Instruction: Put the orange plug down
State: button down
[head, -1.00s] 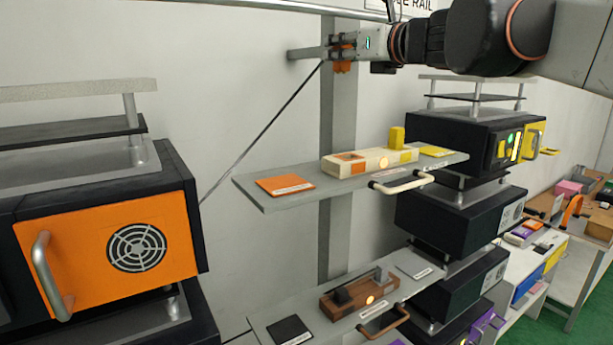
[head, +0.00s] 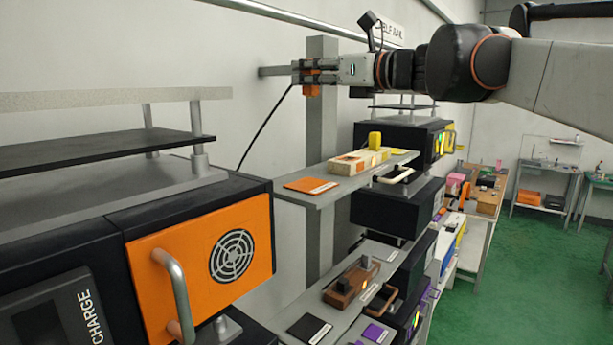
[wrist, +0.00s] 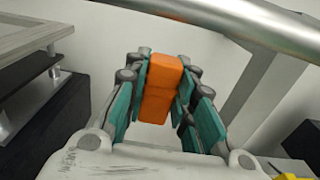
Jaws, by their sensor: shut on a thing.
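The orange plug (wrist: 162,88) is an orange block held between the teal-padded fingers of my gripper (wrist: 165,100) in the wrist view. In the head view my gripper (head: 312,76) is raised well above the shelf, and the plug (head: 311,91) shows just under its fingers. A dark cable runs down and left from near it. The grey shelf (head: 325,196) carries a flat orange pad (head: 312,185) at its left end. A cream block (head: 352,163) with an orange patch and a yellow plug (head: 375,140) stands behind the pad.
A black unit with an orange door (head: 200,270) and handle stands at the near left. A lower shelf (head: 335,318) holds a brown block (head: 352,282) and a black pad (head: 309,328). A metal rail (wrist: 255,25) crosses the wrist view. Green floor (head: 510,290) is clear at right.

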notch_tip(320, 180, down, 18)
jog(key=shift+w+d+f+p, duration=0.1)
jog(key=shift+p, duration=0.3)
jog(key=shift+f, duration=0.1)
jog(key=c, duration=1.3)
grip_release()
jog(key=shift+c, duration=0.2)
